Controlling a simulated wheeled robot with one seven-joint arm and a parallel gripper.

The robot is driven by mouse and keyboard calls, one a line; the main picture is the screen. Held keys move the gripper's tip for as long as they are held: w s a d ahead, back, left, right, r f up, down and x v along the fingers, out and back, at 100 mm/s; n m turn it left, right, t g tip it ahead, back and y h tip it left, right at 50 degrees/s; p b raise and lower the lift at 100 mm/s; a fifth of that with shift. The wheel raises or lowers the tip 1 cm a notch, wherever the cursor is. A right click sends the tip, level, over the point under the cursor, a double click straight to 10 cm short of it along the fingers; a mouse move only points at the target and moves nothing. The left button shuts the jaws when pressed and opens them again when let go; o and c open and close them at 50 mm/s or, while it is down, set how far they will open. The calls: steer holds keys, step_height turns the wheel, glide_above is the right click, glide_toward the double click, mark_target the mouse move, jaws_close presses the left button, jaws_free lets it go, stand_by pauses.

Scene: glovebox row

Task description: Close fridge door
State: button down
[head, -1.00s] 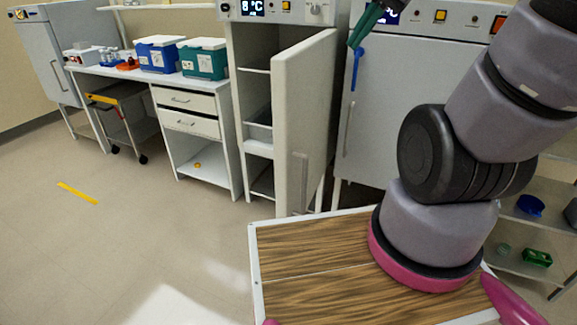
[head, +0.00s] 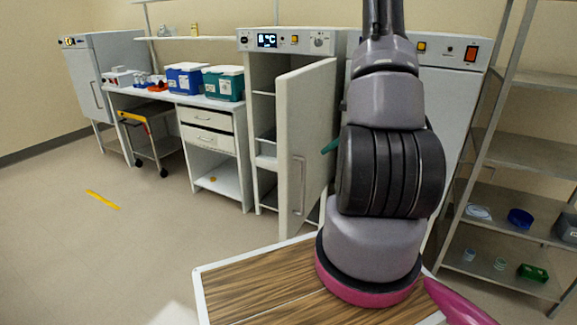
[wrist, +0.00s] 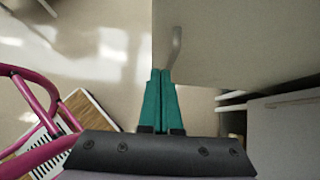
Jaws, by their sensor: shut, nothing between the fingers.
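The fridge door (head: 306,140) is white and stands wide open, swung out from the fridge with the 8 °C display (head: 267,40). Its upright handle (head: 298,185) is near the free edge. Behind it the open interior with shelves shows. My gripper (head: 331,146) shows only as a teal tip right of the door; my arm hides the rest. In the wrist view my gripper (wrist: 160,72) has its teal fingers together and empty. The door (wrist: 230,45) fills the upper right there, its handle (wrist: 175,48) just beyond the fingertips. Whether the fingers touch the door I cannot tell.
A second white unit (head: 445,100) stands behind my arm, with a metal shelf rack (head: 520,150) to its right. Left of the fridge are a drawer cabinet (head: 208,122), cool boxes (head: 223,84) and a cart (head: 150,140).

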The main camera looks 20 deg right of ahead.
glide_toward(290, 166)
step_height(290, 166, down, 4)
steer(key=shift+w+a, duration=1.4)
steer(key=shift+w, duration=0.05)
